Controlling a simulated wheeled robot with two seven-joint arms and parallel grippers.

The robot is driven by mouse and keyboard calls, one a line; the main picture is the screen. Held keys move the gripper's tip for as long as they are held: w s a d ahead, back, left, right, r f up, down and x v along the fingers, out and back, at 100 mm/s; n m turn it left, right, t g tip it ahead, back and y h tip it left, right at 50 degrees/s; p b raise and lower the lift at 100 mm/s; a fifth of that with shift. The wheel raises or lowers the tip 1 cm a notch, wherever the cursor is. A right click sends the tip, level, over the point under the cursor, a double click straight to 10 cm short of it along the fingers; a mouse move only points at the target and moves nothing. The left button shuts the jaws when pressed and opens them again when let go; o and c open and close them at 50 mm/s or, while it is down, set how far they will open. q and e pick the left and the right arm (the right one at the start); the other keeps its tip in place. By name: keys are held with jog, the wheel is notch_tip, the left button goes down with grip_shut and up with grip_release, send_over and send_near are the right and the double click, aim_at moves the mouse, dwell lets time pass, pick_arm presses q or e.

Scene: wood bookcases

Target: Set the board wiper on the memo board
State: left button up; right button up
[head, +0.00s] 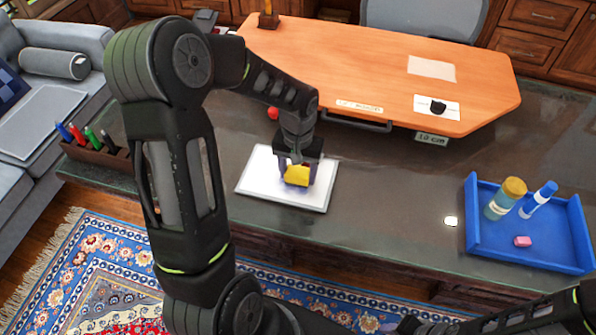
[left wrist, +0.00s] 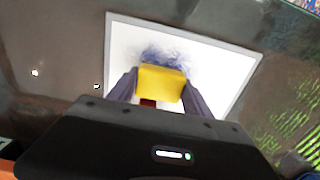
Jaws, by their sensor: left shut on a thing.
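The memo board (head: 255,178) is a white panel with a light frame, lying flat on the dark counter. My left gripper (head: 297,172) is over it, shut on the yellow board wiper (head: 297,176). In the left wrist view, the wiper (left wrist: 161,84) sits between the two fingers, with a dark red part beside it. Blue scribbles show on the memo board (left wrist: 215,62) just beyond the wiper. I cannot tell whether the wiper touches the board. My right arm comes in at the bottom right of the head view; its gripper is mostly cut off at the bottom edge.
A blue tray (head: 490,240) at the right holds a yellow-capped bottle (head: 505,198), a blue-and-white bottle (head: 538,200) and a pink block (head: 522,241). A pen rack (head: 95,155) stands at the left.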

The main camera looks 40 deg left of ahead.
aim_at(298, 172)
pick_arm(q)
jog(key=o, duration=1.3)
jog(key=shift+o, duration=0.2)
jog(key=shift+r, duration=0.1)
notch_tip(298, 172, up, 12)
